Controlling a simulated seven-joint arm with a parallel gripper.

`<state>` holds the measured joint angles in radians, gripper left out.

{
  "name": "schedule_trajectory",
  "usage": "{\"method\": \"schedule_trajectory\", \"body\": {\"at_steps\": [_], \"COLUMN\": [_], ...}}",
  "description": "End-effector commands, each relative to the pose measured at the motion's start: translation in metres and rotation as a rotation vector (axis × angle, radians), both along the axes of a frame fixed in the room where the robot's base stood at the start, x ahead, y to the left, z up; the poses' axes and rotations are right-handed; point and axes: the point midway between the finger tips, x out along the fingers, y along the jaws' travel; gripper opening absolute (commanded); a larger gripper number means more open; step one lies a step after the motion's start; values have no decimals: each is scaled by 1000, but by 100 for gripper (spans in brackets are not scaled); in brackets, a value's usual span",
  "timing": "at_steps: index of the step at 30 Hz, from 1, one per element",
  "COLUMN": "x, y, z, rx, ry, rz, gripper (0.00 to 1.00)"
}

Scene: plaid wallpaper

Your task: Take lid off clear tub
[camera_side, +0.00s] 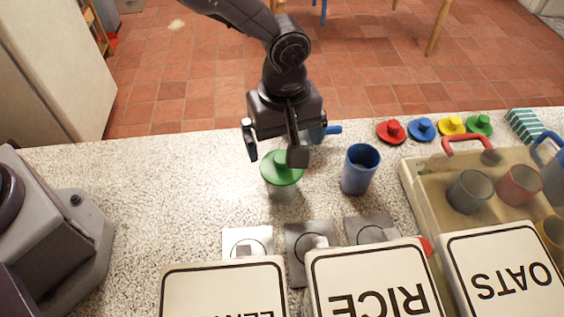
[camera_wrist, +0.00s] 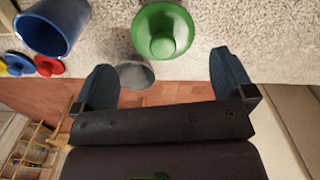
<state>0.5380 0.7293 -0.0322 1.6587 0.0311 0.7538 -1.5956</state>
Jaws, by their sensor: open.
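The clear tub (camera_side: 283,192) stands upright on the speckled counter with a green lid (camera_side: 283,168) on it. The lid has a raised knob, partly hidden behind my gripper in the side view. The green lid also shows in the wrist view (camera_wrist: 163,31), beyond the fingertips. My gripper (camera_side: 272,155) is open and empty, with its two fingers just above and around the far side of the lid in the side view. Whether a finger touches the lid I cannot tell.
A blue cup (camera_side: 360,169) stands close to the right of the tub. Red (camera_side: 391,131), blue, yellow and green lids lie along the far edge. A crate (camera_side: 412,178) holding several cups is at the right. Signs and metal plates (camera_side: 247,242) are in front. The counter left of the tub is clear.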

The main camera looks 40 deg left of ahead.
Motion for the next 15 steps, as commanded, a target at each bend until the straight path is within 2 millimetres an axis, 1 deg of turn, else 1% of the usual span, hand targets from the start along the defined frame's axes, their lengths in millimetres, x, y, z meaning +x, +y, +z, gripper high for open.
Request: {"method": "schedule_trajectory", "body": {"at_steps": [2, 9, 12, 15], "x": [-1, -4, -4, -4], "y": [1, 1, 1, 1], "z": [-8, -43, -50, -52], "rx": [2, 1, 1, 0], "ry": [3, 3, 2, 0], "rz": [0, 0, -1, 0], "gripper": [100, 100, 100, 100]}}
